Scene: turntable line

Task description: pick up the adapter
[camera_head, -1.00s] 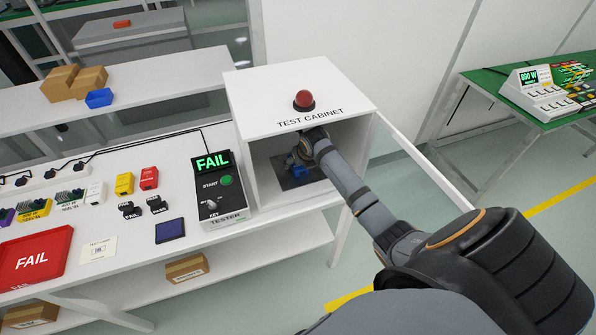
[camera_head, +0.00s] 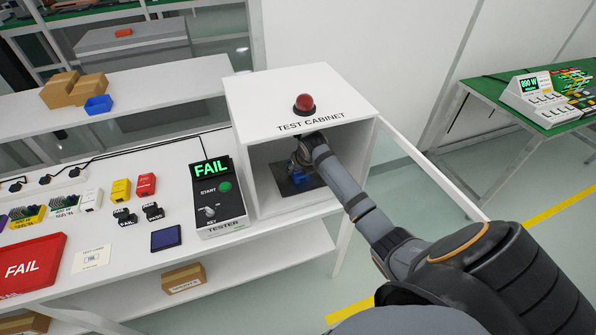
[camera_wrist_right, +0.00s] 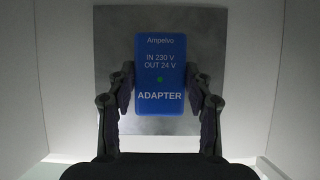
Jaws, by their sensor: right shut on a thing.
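In the head view my right arm reaches into the open white test cabinet (camera_head: 300,105); the blue adapter (camera_head: 297,180) shows small inside, partly hidden by the gripper. Behind or under it lies a grey plate (camera_wrist_right: 115,35). I cannot tell whether the adapter touches the plate. My left gripper is not in view.
The tester (camera_head: 215,200) shows FAIL and stands left of the cabinet. A red FAIL tray (camera_head: 30,262), a dark blue pad (camera_head: 166,238) and several small coloured parts lie on the white bench. The cabinet walls and roof closely surround my right gripper.

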